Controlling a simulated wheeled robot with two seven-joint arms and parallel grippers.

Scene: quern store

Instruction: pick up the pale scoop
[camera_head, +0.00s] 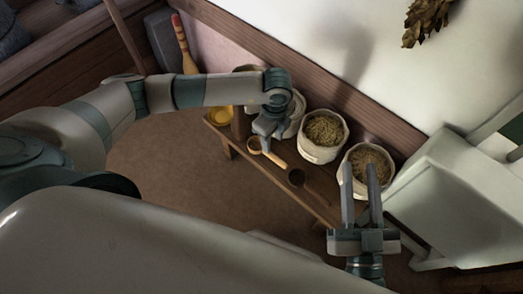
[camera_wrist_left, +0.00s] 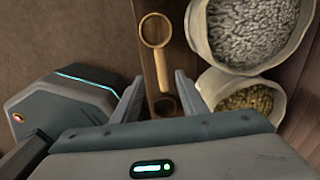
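The pale scoop (camera_head: 254,145) lies on the low wooden bench (camera_head: 232,141), its handle pointing down and right. In the left wrist view the pale scoop (camera_wrist_left: 164,70) has its round bowl at the top and its handle running down between my fingers. My left gripper (camera_head: 266,143) is above it, and in the left wrist view my left gripper (camera_wrist_left: 158,77) is open, one finger on each side of the handle. I cannot tell the exact height gap. My right gripper (camera_head: 361,180) is open and empty near the bench's right end.
A dark scoop (camera_head: 296,178) lies on the bench beside the pale one. Sacks of grain, including a greenish one (camera_head: 318,152) and a brown one (camera_head: 349,179), line the wall side. The floor (camera_head: 165,175) before the bench is clear.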

